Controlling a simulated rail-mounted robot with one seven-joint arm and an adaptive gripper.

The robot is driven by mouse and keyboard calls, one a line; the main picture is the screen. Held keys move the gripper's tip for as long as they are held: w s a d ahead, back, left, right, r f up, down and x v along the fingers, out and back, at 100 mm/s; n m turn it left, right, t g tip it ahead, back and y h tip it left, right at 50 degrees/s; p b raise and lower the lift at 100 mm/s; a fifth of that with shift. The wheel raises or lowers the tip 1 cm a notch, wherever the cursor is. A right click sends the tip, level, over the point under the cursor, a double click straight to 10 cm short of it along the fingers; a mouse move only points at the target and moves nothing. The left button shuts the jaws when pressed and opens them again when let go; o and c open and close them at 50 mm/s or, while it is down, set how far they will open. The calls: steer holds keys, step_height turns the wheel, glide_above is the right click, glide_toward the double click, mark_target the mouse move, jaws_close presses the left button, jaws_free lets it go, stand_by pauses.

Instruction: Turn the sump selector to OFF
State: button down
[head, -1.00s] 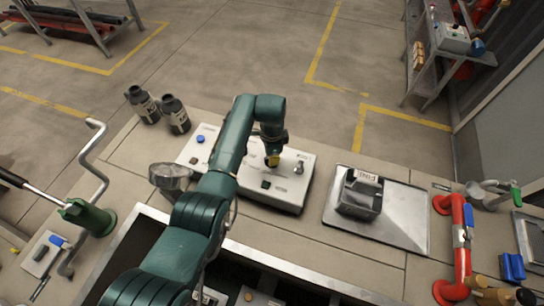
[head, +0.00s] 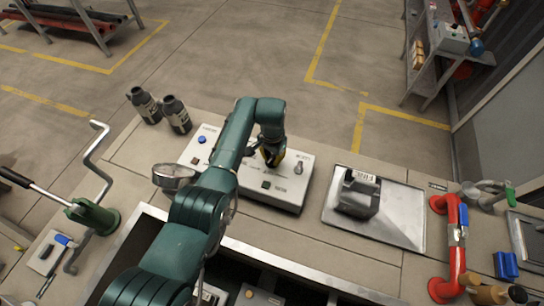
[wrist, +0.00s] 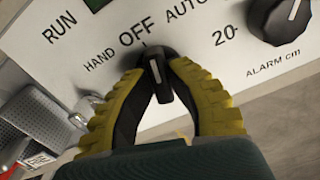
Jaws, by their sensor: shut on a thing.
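The sump selector (wrist: 158,72) is a small black knob with a white pointer line on a pale control panel. In the wrist view its line points up and slightly left, roughly at the OFF label (wrist: 136,31). HAND (wrist: 101,59) is to the left and AUTO (wrist: 186,8) to the upper right. My gripper (wrist: 160,75), with yellow-and-black fingers, is shut on the selector, one finger on each side. In the head view my gripper (head: 272,160) is at the panel (head: 285,200) and hides the selector.
A larger black alarm knob (wrist: 284,17) is right of the selector. On the bench are a dark device (head: 357,194) on a metal tray (head: 405,220), a red pipe (head: 459,250), two dark canisters (head: 177,115) and a crank handle (head: 95,160).

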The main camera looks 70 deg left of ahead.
mark_target(272, 158)
steer(key=shift+f+n, duration=0.2)
steer(key=shift+n, duration=1.4)
steer(key=c, duration=1)
jaws_free()
steer(key=shift+r, duration=0.1)
step_height(272, 158, up, 12)
